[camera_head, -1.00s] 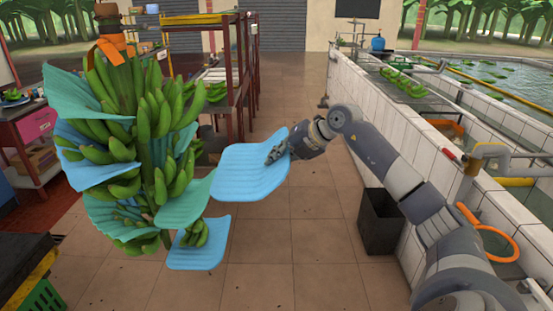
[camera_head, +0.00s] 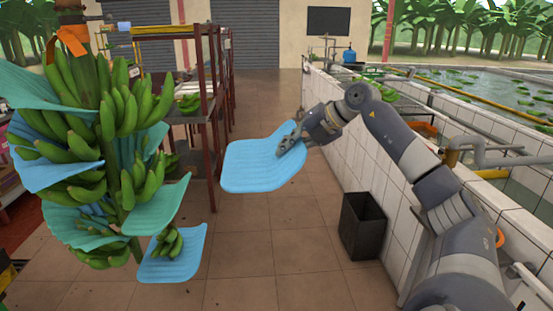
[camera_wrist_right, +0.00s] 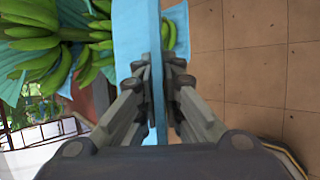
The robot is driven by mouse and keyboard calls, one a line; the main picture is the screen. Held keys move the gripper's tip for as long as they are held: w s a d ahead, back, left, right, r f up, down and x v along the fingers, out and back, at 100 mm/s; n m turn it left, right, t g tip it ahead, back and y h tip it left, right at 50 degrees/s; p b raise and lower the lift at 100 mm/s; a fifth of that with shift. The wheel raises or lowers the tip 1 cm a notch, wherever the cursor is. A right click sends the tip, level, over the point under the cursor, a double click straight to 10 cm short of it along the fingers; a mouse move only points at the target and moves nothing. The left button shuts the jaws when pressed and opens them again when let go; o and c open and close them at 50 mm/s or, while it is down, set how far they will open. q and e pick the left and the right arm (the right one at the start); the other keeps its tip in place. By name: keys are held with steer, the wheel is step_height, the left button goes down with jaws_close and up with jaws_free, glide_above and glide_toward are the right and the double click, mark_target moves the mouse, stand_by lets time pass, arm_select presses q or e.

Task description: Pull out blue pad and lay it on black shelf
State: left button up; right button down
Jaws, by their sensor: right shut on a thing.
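A blue pad (camera_head: 262,164) is held in the air by its right edge, well clear of the banana bunch (camera_head: 105,140). My right gripper (camera_head: 284,145) is shut on it. In the right wrist view the same pad (camera_wrist_right: 154,50) stands edge-on between the two fingers (camera_wrist_right: 160,80). Other blue and green pads are between the hands of bananas, one low blue pad (camera_head: 172,262) under a small hand. My left gripper is out of view.
A red-brown metal rack (camera_head: 212,110) stands behind the pad. A black bin (camera_head: 362,225) sits on the floor by the white tiled tank wall (camera_head: 345,160) on the right. The tiled floor (camera_head: 275,245) between bunch and bin is clear.

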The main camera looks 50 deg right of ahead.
steer(key=s+d+b, duration=0.5)
steer(key=shift+d, duration=0.15)
stand_by(0.7)
steer(key=w+a+f+n+g+y, duration=0.2)
steer(key=a+f+n+y, duration=0.15)
steer(key=a+f, duration=1.55)
steer(key=s+a+f+n+y, duration=0.1)
steer(key=s+a, duration=0.3)
steer(key=a, duration=0.8)
steer(key=s+a+f+n+g, duration=0.1)
steer(key=s+a+f+n, duration=0.1)
steer(key=a, duration=1.1)
steer(key=s+n+p, duration=0.1)
steer(key=s, duration=0.1)
steer(key=shift+s+g+y, duration=0.3)
steer(key=shift+y, duration=0.05)
